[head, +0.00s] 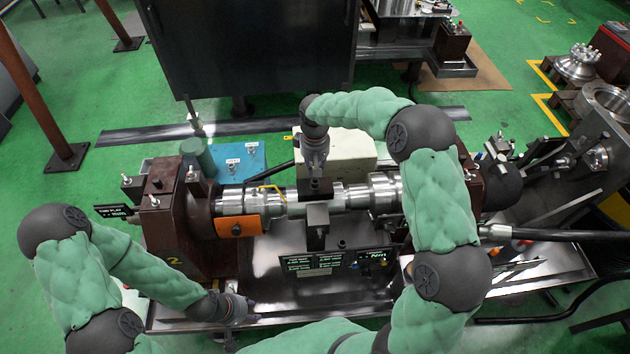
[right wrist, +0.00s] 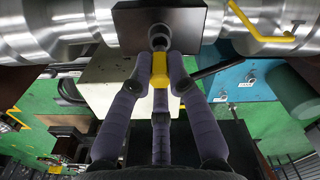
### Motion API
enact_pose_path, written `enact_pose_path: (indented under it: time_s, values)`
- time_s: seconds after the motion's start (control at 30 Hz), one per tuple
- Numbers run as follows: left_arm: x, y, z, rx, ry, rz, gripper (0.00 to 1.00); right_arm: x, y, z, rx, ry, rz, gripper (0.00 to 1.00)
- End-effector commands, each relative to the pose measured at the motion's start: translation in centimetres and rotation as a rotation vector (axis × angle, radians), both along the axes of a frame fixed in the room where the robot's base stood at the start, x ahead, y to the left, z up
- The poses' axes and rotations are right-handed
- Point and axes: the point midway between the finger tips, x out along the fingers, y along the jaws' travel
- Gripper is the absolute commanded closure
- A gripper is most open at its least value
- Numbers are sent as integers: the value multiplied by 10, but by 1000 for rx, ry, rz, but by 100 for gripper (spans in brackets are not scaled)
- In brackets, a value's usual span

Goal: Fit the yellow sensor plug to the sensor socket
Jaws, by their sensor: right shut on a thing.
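The yellow sensor plug (right wrist: 159,70) is gripped between the fingers of my right gripper (right wrist: 160,75) in the right wrist view. Its front end is at a grey round fitting, apparently the sensor socket (right wrist: 158,36), on a dark block (right wrist: 185,25). I cannot tell whether the plug is inside the socket or only against it. In the head view my right gripper (head: 315,165) points down at the dark block on the steel cylinder, and its fingers hide the plug. My left gripper (head: 243,310) is low at the front tray, with fingers apart and nothing visible in them.
The steel cylinder (head: 350,196) lies across the fixture, with a yellow handle (head: 272,190) and an orange block (head: 238,226) to the left. Dark display panels (head: 325,262) stand in front. A cream box (head: 345,155) and a blue plate (head: 235,160) lie behind.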

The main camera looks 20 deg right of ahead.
Motion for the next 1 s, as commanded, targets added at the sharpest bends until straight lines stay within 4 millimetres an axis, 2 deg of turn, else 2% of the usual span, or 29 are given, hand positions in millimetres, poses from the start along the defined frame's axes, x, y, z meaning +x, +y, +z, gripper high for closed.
enact_pose_path:
  time_s: [1.0]
  values:
    - [0, 0, -12, 0, 0, 0, 60, 0, 0, -22, 0, 0, 0, 100]
